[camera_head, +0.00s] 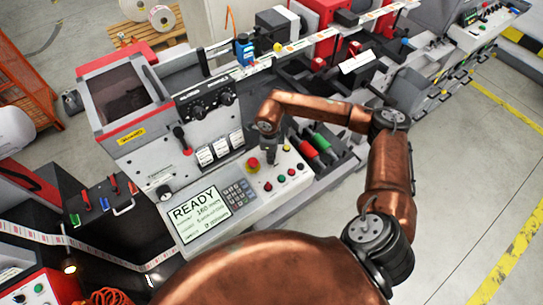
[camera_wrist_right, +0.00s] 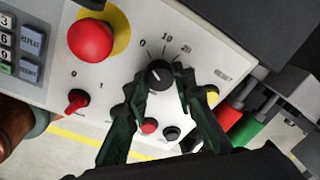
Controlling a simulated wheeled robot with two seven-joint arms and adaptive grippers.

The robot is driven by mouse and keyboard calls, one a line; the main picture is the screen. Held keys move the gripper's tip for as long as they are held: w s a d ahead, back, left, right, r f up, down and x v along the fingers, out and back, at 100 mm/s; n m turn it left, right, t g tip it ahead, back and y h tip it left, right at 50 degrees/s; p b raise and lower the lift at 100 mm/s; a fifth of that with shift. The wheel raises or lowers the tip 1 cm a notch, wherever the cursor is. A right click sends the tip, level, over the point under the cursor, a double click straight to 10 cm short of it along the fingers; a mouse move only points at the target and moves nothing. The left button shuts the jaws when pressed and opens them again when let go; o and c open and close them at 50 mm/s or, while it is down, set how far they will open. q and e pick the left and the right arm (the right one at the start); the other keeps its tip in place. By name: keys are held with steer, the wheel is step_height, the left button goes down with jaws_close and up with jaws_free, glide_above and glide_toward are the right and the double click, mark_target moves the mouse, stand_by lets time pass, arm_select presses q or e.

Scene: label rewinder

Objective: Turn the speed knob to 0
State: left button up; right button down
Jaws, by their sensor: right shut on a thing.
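The speed knob (camera_wrist_right: 159,74) is a small round black knob on the light panel. Printed marks 0, 10 and 20 run along its upper side in the right wrist view. A small pale mark shows on it, but I cannot tell which number it points to. My right gripper (camera_wrist_right: 163,84) has its dark fingertips at the knob's two sides and is shut on it. In the head view, my right gripper (camera_head: 270,156) reaches down to the control panel and hides the knob. My left gripper is not in view.
A red emergency button (camera_wrist_right: 91,40) on a yellow disc sits beside the knob. A red selector switch (camera_wrist_right: 76,101) and small red and black buttons are close by. Red and green handles (camera_head: 316,147) stand to the right. A display (camera_head: 199,212) reads READY.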

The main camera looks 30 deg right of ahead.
stand_by(0.4)
steer(key=c, duration=1.6)
jaws_free()
steer(key=shift+r, duration=0.15)
steer(key=r, duration=0.7)
steer(key=a+r, duration=0.1)
steer(key=r, duration=0.3)
steer(key=shift+s+r, duration=0.35)
steer(key=shift+s, duration=0.05)
